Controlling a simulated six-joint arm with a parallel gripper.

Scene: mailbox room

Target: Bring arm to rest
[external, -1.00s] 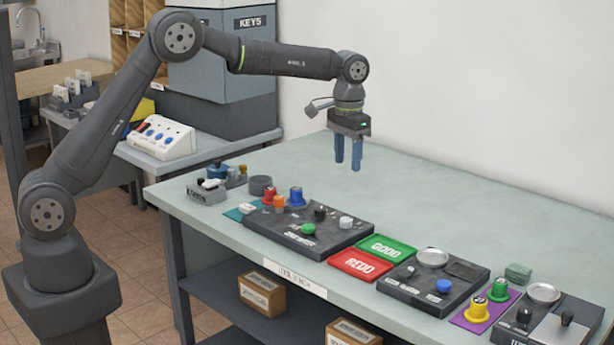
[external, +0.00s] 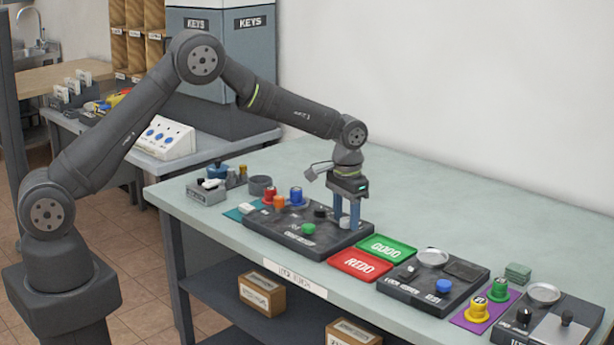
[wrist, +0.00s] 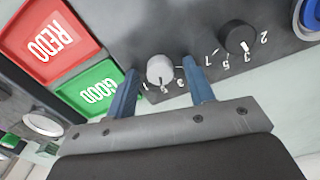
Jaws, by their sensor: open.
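My gripper (external: 347,218) is low over the right end of a dark control panel (external: 290,236) on the bench. Its blue fingers are open and stand on either side of a light grey knob, partly hidden in the external view. In the wrist view the gripper (wrist: 165,85) has the grey knob (wrist: 160,70) between its parted fingertips, with a gap to the right finger. I cannot tell whether the left finger touches the knob. My arm reaches forward and down over the bench.
A black numbered knob (wrist: 238,38) lies beside the right finger. Green GOOD (external: 386,249) and red REDO (external: 360,265) trays lie right of the panel. The bench's back (external: 450,205) is clear.

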